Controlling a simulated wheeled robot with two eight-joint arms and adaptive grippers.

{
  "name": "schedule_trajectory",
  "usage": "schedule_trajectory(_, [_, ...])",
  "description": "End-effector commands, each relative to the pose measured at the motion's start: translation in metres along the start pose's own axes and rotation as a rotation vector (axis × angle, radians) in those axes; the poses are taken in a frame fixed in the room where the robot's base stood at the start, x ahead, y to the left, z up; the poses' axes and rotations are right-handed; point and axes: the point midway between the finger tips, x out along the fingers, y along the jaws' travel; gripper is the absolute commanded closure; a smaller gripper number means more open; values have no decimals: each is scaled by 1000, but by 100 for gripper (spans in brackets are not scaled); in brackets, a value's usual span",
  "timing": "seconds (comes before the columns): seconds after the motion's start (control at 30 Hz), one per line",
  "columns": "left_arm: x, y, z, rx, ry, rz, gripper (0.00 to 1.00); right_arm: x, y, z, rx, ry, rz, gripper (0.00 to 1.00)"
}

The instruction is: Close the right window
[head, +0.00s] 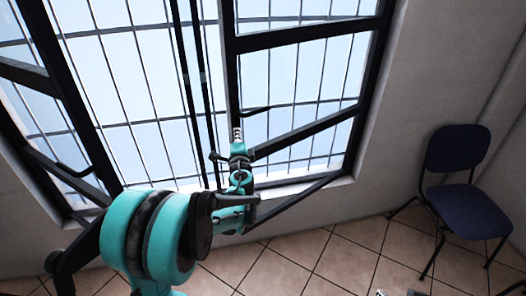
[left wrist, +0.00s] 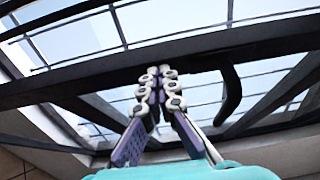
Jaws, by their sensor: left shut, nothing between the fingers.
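The right window (head: 300,38) is a dark-framed glass pane. Its slanted rails suggest that it stands ajar, but how far I cannot tell. Its dark handle (head: 256,110) sticks out near its left side. My left gripper (head: 237,134) is shut and empty, beside the window's left upright and just below the handle. In the left wrist view its closed fingertips (left wrist: 160,72) overlap a dark frame bar (left wrist: 200,52), with a curved dark handle (left wrist: 231,95) to their right. Whether the fingers touch the frame I cannot tell. My right gripper is not in view.
The left window (head: 50,80), also dark-framed, has its own handle (head: 73,171). A thin grid of bars shows behind the glass. A dark blue chair (head: 466,205) stands at the right by the wall.

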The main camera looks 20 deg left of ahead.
Motion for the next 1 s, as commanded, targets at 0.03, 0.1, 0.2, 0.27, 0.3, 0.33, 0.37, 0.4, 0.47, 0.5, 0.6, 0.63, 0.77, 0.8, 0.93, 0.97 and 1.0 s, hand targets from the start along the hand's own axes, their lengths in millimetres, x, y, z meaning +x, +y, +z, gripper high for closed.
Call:
schedule_trajectory(0.03, [21, 0, 14, 0, -7, 0, 100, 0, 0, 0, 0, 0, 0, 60])
schedule_trajectory(0.1, [46, 0, 27, 0, -7, 0, 100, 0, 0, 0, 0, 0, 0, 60])
schedule_trajectory(0.2, [81, 0, 46, 0, 68, 0, 100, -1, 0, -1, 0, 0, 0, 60])
schedule_trajectory(0.27, [100, 0, 55, 0, 120, 0, 100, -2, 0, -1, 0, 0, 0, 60])
schedule_trajectory(0.3, [112, 0, 59, 0, 153, 0, 100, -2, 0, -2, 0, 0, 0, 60])
schedule_trajectory(0.33, [121, 0, 62, 0, 177, 0, 100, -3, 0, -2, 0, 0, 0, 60])
schedule_trajectory(0.37, [130, 0, 65, 0, 201, 0, 100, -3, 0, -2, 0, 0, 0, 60])
schedule_trajectory(0.4, [141, 0, 69, 0, 229, 0, 100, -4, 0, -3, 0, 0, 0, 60])
schedule_trajectory(0.47, [156, -1, 72, 0, 257, 0, 100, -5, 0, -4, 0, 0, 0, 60])
schedule_trajectory(0.5, [166, -1, 74, 0, 269, 0, 100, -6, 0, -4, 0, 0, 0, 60])
schedule_trajectory(0.6, [187, -1, 80, 0, 297, 0, 100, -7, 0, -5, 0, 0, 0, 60])
schedule_trajectory(0.63, [192, 0, 82, 0, 305, 0, 100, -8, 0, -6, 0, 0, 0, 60])
schedule_trajectory(0.77, [212, 0, 86, 0, 331, 0, 100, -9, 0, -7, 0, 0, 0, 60])
schedule_trajectory(0.8, [217, 0, 87, 0, 337, 0, 100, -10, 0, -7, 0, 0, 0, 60])
schedule_trajectory(0.93, [228, 0, 90, 0, 352, 0, 100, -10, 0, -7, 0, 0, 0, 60])
schedule_trajectory(0.97, [230, 0, 90, 0, 354, 0, 100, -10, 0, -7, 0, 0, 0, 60])
schedule_trajectory(1.0, [232, 0, 90, 0, 357, 0, 100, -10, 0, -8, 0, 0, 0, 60])
